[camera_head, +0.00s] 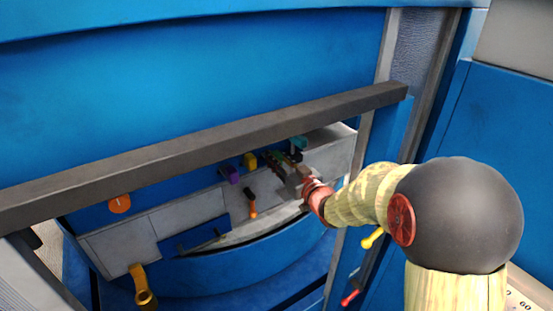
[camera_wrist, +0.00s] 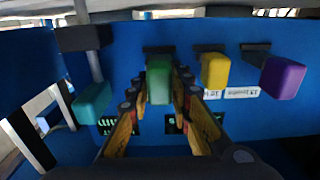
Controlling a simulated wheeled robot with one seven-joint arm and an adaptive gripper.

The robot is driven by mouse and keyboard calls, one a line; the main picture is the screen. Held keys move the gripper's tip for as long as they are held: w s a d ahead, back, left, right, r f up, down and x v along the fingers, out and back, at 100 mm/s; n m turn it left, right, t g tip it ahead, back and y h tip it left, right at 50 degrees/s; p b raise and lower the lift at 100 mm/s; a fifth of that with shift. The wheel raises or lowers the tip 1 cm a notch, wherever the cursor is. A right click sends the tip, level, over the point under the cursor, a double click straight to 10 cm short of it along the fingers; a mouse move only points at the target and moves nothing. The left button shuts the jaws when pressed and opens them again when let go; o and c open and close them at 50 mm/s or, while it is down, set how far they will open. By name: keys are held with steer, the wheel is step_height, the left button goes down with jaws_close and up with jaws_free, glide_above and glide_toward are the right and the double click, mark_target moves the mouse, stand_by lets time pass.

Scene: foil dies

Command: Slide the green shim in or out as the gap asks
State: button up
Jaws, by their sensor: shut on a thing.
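The green shim (camera_wrist: 158,84) shows as a green block at the centre of the wrist view, in front of a dark slot piece on the blue face. My gripper (camera_wrist: 161,78) has one finger on each side of it and is shut on it. In the head view my gripper (camera_head: 281,163) reaches the machine's front just below the dark rail; the green shim is mostly hidden there by the fingers.
A teal block (camera_wrist: 92,102) is left of my fingers; yellow (camera_wrist: 214,71) and purple (camera_wrist: 283,77) blocks are to the right. White labels (camera_wrist: 241,93) sit below the yellow block. A dark rail (camera_head: 200,150) crosses above. An orange knob (camera_head: 120,203) is far left.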

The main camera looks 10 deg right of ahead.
jaws_close()
steer(key=b+x, duration=0.2)
steer(key=x, duration=0.1)
steer(key=shift+w+r, duration=0.1)
steer(key=shift+r, duration=0.05)
stand_by(0.3)
steer(key=o, duration=0.9)
jaws_free()
steer(key=shift+a, duration=0.1)
steer(key=v, duration=1.2)
steer(key=shift+w, duration=0.1)
